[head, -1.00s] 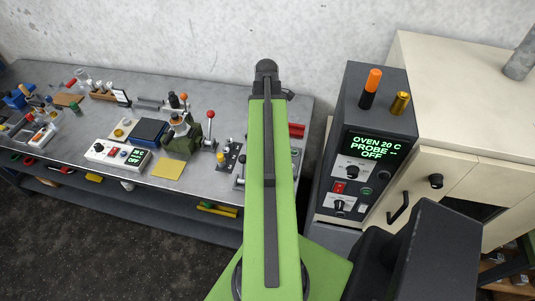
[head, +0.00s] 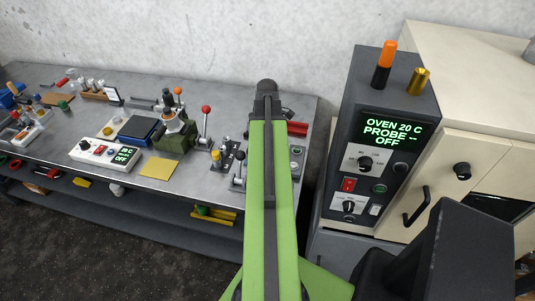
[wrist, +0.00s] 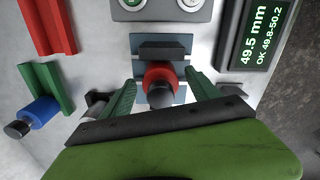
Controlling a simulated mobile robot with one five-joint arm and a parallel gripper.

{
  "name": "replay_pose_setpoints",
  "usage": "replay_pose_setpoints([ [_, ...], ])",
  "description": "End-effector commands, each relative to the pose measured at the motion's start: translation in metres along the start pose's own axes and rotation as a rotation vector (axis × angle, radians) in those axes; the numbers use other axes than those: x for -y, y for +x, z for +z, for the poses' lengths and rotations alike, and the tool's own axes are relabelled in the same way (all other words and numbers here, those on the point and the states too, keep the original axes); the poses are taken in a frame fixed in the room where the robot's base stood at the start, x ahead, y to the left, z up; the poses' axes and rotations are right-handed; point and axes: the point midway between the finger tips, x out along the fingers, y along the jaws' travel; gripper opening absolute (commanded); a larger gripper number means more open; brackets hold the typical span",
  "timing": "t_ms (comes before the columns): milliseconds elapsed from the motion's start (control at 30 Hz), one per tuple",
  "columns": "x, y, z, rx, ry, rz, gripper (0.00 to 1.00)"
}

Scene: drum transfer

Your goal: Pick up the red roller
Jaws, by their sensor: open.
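The red roller (wrist: 158,72) shows in the wrist view at top centre, with a dark shaft end facing me. It sits at a grey-blue holder (wrist: 166,50) with dark blocks. My gripper (wrist: 160,83) is open, its two green fingers on either side of the roller, with visible gaps. Whether the fingers are level with the roller's height is hard to tell. In the head view my arm covers the roller and the gripper's fingers.
Left in the wrist view are a blue roller (wrist: 42,112) by a green holder and a red block (wrist: 48,25). A display (wrist: 258,32) reads 49.5 mm at the right. In the head view, an oven (head: 378,140) stands right of the bench (head: 75,120).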

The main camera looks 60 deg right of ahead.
Motion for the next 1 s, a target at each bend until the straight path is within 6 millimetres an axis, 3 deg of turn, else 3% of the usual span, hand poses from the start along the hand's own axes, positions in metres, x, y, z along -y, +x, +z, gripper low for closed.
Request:
replay_pose_setpoints([
  [200,0.0001,0.0006,0.0002,0.0,0.0,0.0,0.7],
  [733,0.0,0.0006,0.0005,0.0,0.001,0.0,0.01],
  [1000,0.0,0.0006,0.0006,0.0,0.001,0.0,0.0],
])
